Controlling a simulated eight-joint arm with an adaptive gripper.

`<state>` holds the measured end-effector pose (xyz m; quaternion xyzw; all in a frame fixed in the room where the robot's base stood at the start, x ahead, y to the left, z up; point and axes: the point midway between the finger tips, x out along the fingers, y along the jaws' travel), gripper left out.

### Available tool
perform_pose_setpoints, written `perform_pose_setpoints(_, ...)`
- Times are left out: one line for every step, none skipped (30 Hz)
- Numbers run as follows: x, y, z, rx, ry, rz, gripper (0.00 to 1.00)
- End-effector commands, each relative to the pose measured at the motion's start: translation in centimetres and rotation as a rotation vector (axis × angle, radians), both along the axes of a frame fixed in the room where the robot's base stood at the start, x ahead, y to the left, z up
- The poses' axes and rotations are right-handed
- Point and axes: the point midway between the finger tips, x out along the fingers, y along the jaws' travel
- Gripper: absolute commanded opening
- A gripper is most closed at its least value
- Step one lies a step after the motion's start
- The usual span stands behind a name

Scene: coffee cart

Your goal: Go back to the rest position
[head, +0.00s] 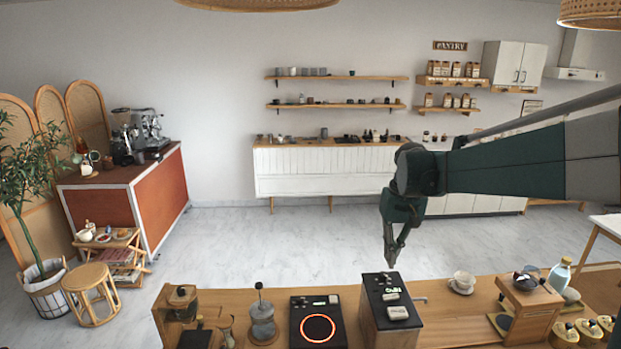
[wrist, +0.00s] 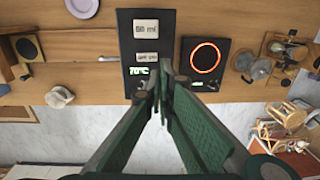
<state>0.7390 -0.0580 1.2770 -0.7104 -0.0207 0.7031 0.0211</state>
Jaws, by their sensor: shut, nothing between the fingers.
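My gripper (head: 391,261) hangs pointing down just behind the far edge of the wooden counter, above and behind the black dispenser box. In the wrist view my gripper (wrist: 161,88) is shut, its green-padded fingers meeting at the tips with nothing between them. The dispenser also shows in the head view (head: 378,284). My arm comes in from the right edge of the head view.
A hot plate (head: 317,304) with a glowing red ring sits left of the dispenser. A French press (head: 262,318) stands further left.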

Motion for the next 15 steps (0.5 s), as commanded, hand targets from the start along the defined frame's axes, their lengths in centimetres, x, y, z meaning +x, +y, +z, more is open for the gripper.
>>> perform_pose_setpoints(-0.4,0.1,0.0,-0.001,-0.005,0.000,0.00)
perform_pose_setpoints(-0.7,0.2,0.0,-0.002,-0.010,-0.001,0.00)
perform_pose_setpoints(-1.1,0.3,0.1,-0.003,-0.016,-0.001,0.00)
perform_pose_setpoints(-1.4,0.4,0.1,-0.004,-0.021,-0.001,0.00)
perform_pose_setpoints(-1.7,0.5,0.1,-0.005,-0.028,-0.002,0.00)
perform_pose_setpoints(-2.2,0.6,0.2,-0.007,-0.037,-0.002,0.00)
perform_pose_setpoints(-2.6,0.7,0.2,-0.008,-0.044,-0.003,0.00)
perform_pose_setpoints(-3.0,0.8,0.2,-0.010,-0.051,-0.003,0.00)
perform_pose_setpoints(-3.5,1.0,0.2,-0.012,-0.062,-0.004,0.00)
perform_pose_setpoints(-3.9,1.1,0.3,-0.013,-0.070,-0.004,0.00)
perform_pose_setpoints(-4.4,1.2,0.3,-0.014,-0.077,-0.004,0.00)
perform_pose_setpoints(-4.9,1.4,0.3,-0.016,-0.088,-0.004,0.00)
perform_pose_setpoints(-5.4,1.5,0.3,-0.018,-0.097,-0.005,0.00)
perform_pose_setpoints(-5.8,1.6,0.3,-0.019,-0.104,-0.005,0.00)
perform_pose_setpoints(-6.4,1.7,0.3,-0.021,-0.115,-0.006,0.00)
